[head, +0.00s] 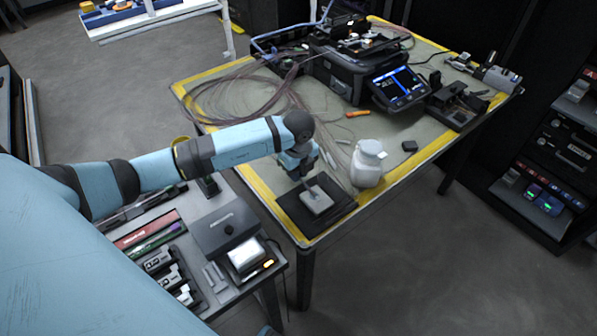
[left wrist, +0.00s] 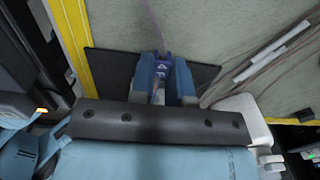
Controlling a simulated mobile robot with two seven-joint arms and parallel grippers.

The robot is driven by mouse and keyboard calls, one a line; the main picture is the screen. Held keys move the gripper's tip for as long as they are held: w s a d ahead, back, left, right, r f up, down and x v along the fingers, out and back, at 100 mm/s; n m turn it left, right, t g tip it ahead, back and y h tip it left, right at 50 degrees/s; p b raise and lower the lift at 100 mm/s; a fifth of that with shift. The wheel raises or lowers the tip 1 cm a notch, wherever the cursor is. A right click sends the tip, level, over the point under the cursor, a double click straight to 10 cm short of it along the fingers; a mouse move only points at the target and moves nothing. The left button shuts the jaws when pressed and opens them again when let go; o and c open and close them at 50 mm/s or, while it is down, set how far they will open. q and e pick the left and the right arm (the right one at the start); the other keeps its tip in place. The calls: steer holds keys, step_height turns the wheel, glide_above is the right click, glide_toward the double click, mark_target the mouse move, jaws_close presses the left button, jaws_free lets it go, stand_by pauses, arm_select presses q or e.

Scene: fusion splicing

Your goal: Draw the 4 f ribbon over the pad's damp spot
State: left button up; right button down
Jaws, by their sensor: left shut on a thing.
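My left gripper (head: 308,180) reaches down over the grey-white pad (head: 318,203), which sits on a black mat (head: 290,205) at the table's near corner. In the left wrist view my left gripper (left wrist: 162,88) is shut on a purple-blue piece with pale lettering (left wrist: 161,62), which looks like the marked end of the 4 f ribbon. A thin pale strand (left wrist: 152,28) runs up from it. The black mat (left wrist: 105,68) shows beneath, but the pad is hidden there. I cannot tell whether the ribbon touches the pad or where the damp spot is. My right gripper is not in view.
A white bottle (head: 367,165) stands right of the mat. The fusion splicer with a lit screen (head: 400,85) is farther back. Loose reddish cables (head: 240,95) are coiled at the table's left. A side bench (head: 215,270) with tools stands at the near left.

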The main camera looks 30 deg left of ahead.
arm_select(q)
steer(key=shift+w+a, duration=0.25)
steer(key=shift+a, duration=0.45)
steer(key=shift+w+a, duration=0.2)
steer(key=shift+a, duration=0.45)
stand_by(0.5)
steer(key=shift+r+p, duration=2.15)
steer(key=shift+r, duration=0.4)
